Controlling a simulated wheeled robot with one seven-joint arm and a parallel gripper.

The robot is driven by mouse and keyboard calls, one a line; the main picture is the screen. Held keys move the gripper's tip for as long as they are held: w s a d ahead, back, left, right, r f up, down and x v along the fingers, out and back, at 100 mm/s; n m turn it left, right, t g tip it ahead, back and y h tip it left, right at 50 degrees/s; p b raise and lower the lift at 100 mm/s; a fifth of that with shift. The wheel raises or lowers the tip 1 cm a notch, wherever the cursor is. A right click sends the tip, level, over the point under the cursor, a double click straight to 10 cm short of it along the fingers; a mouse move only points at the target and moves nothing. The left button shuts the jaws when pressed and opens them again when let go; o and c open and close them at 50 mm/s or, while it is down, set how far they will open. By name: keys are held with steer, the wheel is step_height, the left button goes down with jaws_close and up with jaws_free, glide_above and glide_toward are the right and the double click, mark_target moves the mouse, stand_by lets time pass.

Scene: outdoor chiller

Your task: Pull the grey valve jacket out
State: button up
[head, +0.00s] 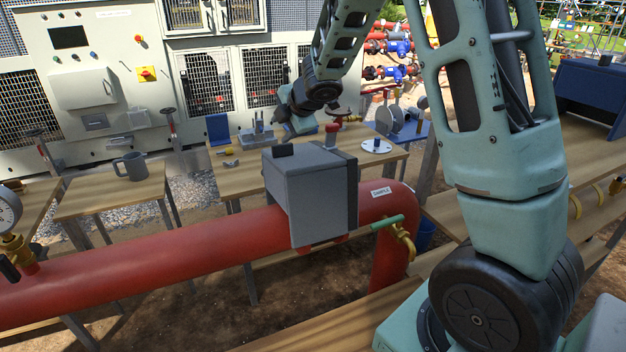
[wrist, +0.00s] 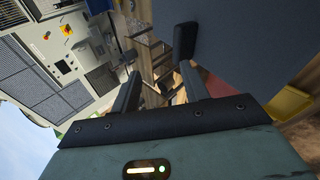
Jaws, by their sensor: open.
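The grey valve jacket (head: 297,195) is a box around the red pipe (head: 170,250), with a dark right edge and a black tab (head: 284,150) on top. My gripper (head: 289,118) shows small in the head view, above and behind the jacket in the picture; its fingers are hard to make out there. In the wrist view my gripper (wrist: 160,82) is open, its two dark fingers apart with nothing held. A large shaded blue-grey surface fills the upper right there, probably the jacket, with a black block near the right finger.
Behind the pipe stands a wooden table (head: 240,180) with fittings and a flanged disc (head: 376,146). A grey mug (head: 130,165) stands on the left table. A green-handled brass tap (head: 402,240) sits right of the jacket. A pressure gauge (head: 8,212) is at far left.

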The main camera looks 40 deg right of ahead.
steer(key=p+v, duration=0.2)
steer(key=v, duration=0.4)
steer(key=shift+p, duration=0.35)
steer(key=shift+s+r, duration=0.15)
steer(key=p+v, duration=0.6)
steer(key=v, duration=1.1)
steer(key=shift+s, duration=0.15)
steer(key=shift+d, duration=0.1)
steer(key=shift+c, duration=0.2)
